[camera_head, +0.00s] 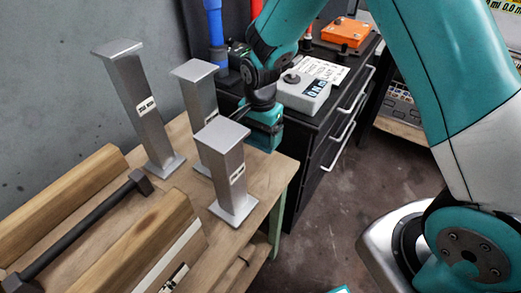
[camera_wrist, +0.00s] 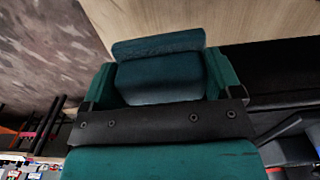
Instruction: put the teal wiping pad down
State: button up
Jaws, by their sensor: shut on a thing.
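The teal wiping pad (camera_wrist: 160,75) is a dark teal block between the two fingers of my gripper (camera_wrist: 162,82) in the wrist view. My gripper is shut on it. In the head view my gripper (camera_head: 264,118) is at the far right corner of the wooden table (camera_head: 265,172), behind the shortest metal post. The pad is hard to tell from the teal fingers there. Wood shows beyond the pad in the wrist view. I cannot tell whether the pad touches the table.
Three grey metal posts (camera_head: 139,105), (camera_head: 199,92), (camera_head: 226,165) stand on the table left of my gripper. Wooden beams (camera_head: 140,240) and a dark bar (camera_head: 80,232) lie at the front left. A black drawer cabinet (camera_head: 325,135) carries a grey box (camera_head: 303,92) and an orange box (camera_head: 345,32).

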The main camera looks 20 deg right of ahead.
aim_at(261, 161)
jog(key=shift+f, duration=3.45)
jog(key=shift+f, duration=0.1)
jog(key=shift+f, duration=0.15)
jog(key=o, duration=0.8)
jog(key=shift+o, duration=0.2)
notch_tip(261, 161, up, 12)
jog(key=shift+r, duration=0.25)
